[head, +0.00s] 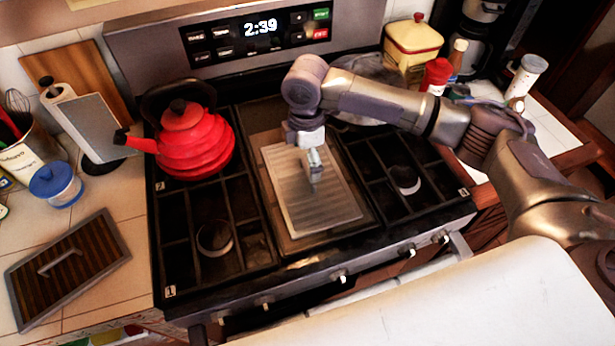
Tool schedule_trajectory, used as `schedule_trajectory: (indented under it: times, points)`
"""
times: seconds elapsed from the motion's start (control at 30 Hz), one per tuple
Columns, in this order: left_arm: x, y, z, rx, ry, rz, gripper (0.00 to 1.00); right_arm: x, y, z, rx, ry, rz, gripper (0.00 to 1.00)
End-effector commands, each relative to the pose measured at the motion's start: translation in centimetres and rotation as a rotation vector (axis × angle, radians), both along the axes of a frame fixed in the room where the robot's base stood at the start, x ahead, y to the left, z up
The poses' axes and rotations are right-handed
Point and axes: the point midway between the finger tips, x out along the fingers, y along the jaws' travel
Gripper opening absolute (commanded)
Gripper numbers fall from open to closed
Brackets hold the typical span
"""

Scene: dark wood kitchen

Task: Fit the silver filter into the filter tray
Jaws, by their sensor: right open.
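The silver filter (293,205), a flat ribbed panel, lies over the middle of the stove top, slightly turned. A flat brownish surface (262,137) shows around its edges; I cannot tell whether this is the filter tray or whether the panel sits fully in it. My right gripper (314,168) is open, pointing down over the panel's middle. Its fingers hide part of the panel, and I cannot tell whether they touch it. My left gripper is not in view.
A red kettle (195,140) stands on the left burners. A dark ribbed panel with a handle (68,268) lies on the left counter, near a blue-lidded jar (56,185) and a paper towel holder (88,120). Bottles and a yellow canister (412,50) stand at the back right.

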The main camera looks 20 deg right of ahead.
Motion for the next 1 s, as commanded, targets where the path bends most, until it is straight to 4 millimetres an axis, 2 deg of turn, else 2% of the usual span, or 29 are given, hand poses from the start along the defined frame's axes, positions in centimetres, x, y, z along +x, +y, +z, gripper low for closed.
schedule_trajectory:
  times: [0.1, 0.2, 0.4, 0.6, 0.67, 0.9, 0.93, 1.0]
  points:
    - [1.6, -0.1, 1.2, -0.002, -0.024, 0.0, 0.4, -0.2, -0.2, -1.3, -0.002, 0.006, 0.0, 1.0]
    - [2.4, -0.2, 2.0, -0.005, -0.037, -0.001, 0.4, -0.2, -0.3, -2.9, -0.002, 0.006, 0.0, 1.0]
    - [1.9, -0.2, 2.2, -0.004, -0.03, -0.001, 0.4, -0.1, -0.2, -4.9, -0.001, 0.001, 0.001, 1.0]
    - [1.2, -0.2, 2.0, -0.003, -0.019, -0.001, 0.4, -0.1, -0.2, -5.0, -0.001, 0.001, 0.001, 1.0]
    - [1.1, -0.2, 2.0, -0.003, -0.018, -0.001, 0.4, -0.1, -0.2, -5.0, -0.001, 0.001, 0.001, 0.92]
    - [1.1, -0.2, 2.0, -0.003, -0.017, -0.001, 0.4, -0.1, -0.2, -5.0, -0.001, 0.001, 0.001, 0.52]
    - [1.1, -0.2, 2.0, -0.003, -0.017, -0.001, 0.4, -0.1, -0.2, -5.0, -0.001, 0.001, 0.001, 0.48]
    - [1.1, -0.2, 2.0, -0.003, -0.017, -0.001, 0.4, -0.1, -0.2, -4.9, 0.0, 0.0, 0.001, 0.48]
